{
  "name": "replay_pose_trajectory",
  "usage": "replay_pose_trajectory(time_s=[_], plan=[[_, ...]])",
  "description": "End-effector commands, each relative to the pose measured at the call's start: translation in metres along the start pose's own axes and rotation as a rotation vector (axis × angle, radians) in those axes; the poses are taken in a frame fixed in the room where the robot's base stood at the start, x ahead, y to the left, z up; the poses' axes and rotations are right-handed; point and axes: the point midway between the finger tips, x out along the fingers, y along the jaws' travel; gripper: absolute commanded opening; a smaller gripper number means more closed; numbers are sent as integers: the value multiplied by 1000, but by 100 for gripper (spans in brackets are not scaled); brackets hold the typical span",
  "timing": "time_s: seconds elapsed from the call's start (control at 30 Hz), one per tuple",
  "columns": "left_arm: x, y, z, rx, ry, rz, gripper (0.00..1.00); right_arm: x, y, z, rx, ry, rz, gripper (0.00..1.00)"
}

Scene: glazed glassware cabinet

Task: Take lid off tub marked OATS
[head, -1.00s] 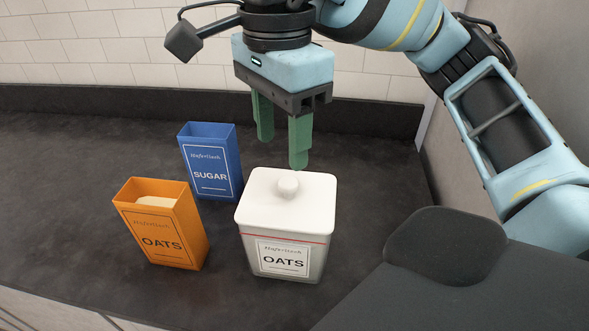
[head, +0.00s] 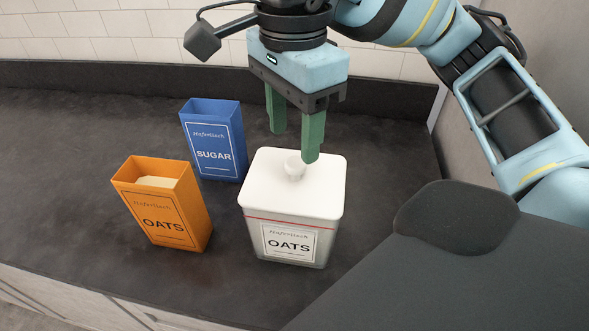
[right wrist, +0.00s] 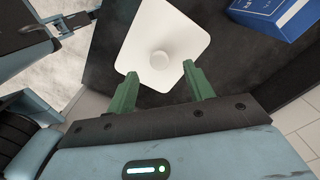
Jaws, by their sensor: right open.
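The tub marked OATS (head: 290,246) stands upright on the dark counter. It is silvery with a red line under its rim. Its white lid (head: 270,190) is on, with a round knob (head: 294,168) in the middle. My right gripper (head: 291,148), with green fingers, is open and empty above the lid, by the knob. In the right wrist view the lid (right wrist: 182,30) and knob (right wrist: 159,60) lie beyond the fingertips, roughly in line with the gap between them. My left gripper is not in view.
An orange box marked OATS (head: 166,215) with pale contents stands left of the tub. A blue box marked SUGAR (head: 213,150) stands behind it; it also shows in the right wrist view (right wrist: 275,12). A tiled wall (head: 90,35) closes the back. The counter at far left is clear.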

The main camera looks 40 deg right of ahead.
Motion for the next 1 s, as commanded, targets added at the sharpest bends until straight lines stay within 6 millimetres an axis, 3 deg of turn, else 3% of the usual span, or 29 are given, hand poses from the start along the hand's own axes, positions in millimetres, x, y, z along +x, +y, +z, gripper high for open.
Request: replay_pose_trajectory(time_s=[0.23,0.57,0.93,1.0], plan=[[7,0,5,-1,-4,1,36,37,2,-2,0,0,7,52],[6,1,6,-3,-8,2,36,43,2,-2,1,0,2,52],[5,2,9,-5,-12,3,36,42,2,-2,0,0,2,6],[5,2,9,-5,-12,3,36,42,2,-2,0,0,2,4]])
